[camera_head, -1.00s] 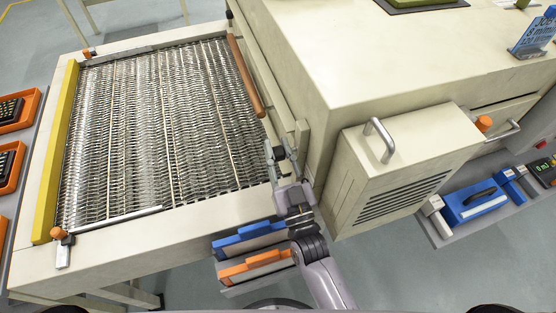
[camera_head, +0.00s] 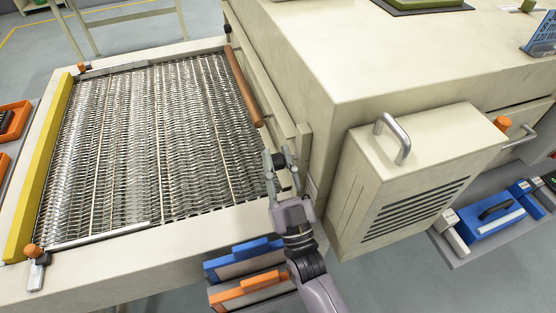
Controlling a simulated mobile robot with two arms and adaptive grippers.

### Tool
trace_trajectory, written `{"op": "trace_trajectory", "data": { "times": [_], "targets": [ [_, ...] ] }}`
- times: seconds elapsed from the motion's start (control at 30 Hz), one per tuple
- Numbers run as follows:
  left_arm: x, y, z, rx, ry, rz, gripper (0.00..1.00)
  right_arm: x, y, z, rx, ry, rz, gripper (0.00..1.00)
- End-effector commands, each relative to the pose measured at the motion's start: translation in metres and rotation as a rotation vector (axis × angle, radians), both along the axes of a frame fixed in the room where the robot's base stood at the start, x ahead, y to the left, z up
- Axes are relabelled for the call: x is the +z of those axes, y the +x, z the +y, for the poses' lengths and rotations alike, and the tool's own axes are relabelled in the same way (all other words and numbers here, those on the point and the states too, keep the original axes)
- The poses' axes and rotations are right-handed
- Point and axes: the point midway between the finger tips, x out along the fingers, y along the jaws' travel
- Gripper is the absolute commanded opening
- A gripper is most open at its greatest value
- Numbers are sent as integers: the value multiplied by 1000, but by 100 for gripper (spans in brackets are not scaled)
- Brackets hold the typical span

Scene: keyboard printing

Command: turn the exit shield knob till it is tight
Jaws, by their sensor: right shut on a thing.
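My right gripper (camera_head: 279,172) is at the near right corner of the wire mesh conveyor (camera_head: 150,140), close against the cream machine housing (camera_head: 370,60). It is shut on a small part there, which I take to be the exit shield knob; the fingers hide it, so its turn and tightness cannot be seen. The exit shield itself cannot be made out clearly behind the gripper. My left gripper is not in view.
A copper-coloured roller (camera_head: 243,87) runs along the conveyor's right edge. A vented box with a handle (camera_head: 415,180) juts out right of my arm. Blue (camera_head: 243,246) and orange (camera_head: 250,285) holders hang below the conveyor's front. A yellow bar (camera_head: 38,180) lines its left side.

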Motion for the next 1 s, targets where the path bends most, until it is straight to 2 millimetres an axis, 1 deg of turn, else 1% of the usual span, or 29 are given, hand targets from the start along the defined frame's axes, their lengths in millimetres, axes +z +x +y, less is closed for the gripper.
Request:
{"op": "trace_trajectory", "data": {
  "times": [0.07, 0.1, 0.4, 0.67, 0.77, 0.87, 1.0],
  "targets": [
    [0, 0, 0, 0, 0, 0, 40, -1, 0, 0, -1, -2, 3, 0],
    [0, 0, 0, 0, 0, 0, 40, -1, 0, 0, -1, -2, 3, 24],
    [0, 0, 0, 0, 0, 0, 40, 0, 0, 0, 0, -1, 2, 43],
    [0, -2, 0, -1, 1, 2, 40, 0, 0, 0, 0, 0, 1, 43],
    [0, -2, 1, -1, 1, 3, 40, 6, 0, 0, -1, 1, -2, 43],
    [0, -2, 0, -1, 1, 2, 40, 19, 0, 0, 0, 3, -3, 43],
    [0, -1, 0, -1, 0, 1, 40, 46, 0, 0, 0, 3, -3, 43]
  ]
}}
